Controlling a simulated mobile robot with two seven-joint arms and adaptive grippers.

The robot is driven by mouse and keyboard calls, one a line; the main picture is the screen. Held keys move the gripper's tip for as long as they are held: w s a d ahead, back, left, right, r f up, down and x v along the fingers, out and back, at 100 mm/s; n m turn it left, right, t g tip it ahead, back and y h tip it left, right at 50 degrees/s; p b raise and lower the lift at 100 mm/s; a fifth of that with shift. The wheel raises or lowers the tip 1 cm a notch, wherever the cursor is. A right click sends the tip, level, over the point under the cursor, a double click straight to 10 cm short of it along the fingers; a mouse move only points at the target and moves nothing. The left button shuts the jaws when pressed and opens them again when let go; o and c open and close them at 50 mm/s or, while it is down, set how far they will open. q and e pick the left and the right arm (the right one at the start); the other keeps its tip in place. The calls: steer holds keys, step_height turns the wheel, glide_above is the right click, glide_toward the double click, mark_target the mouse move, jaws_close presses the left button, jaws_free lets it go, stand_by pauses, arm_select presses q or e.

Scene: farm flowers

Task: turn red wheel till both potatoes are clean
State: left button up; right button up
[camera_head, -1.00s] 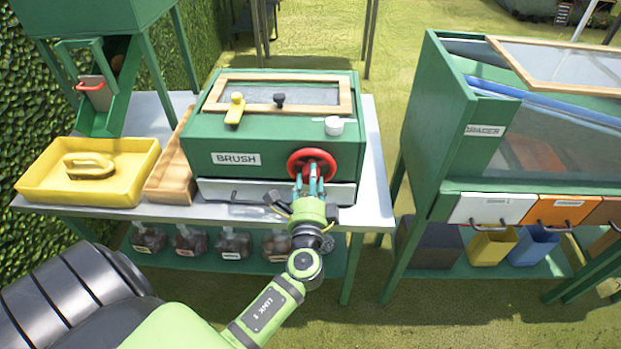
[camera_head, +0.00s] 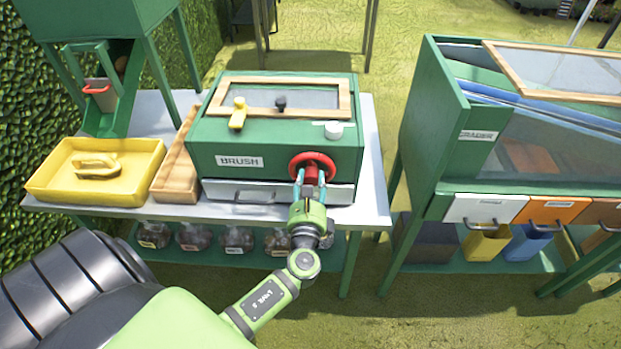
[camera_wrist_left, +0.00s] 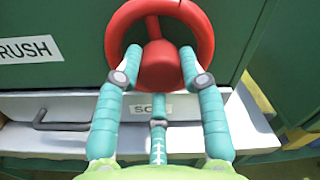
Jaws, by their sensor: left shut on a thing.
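The red wheel (camera_head: 312,157) is on the front of the green box labelled BRUSH (camera_head: 205,143). My left gripper (camera_head: 311,178) is at the wheel. The fingertips are at the lower part of the rim and the gripper is shut on the wheel. The potatoes cannot be made out; the window (camera_head: 305,97) on the box top shows only a dull grey interior. My right gripper is out of view.
A pale drawer (camera_head: 225,190) with a handle is just below the wheel. A yellow tray (camera_head: 45,190) with a yellow brush (camera_head: 97,164) and a wooden tray (camera_head: 178,180) stand left of the box. The GRADER cabinet (camera_head: 450,130) stands right, across a gap.

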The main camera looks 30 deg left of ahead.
arm_select(q)
steer(key=shift+r+m+p, duration=0.1)
steer(key=shift+m+p, duration=0.4)
steer(key=shift+m, duration=0.6)
steer(key=o, duration=1.2)
steer(key=shift+c, duration=0.2)
steer(key=v, duration=1.2)
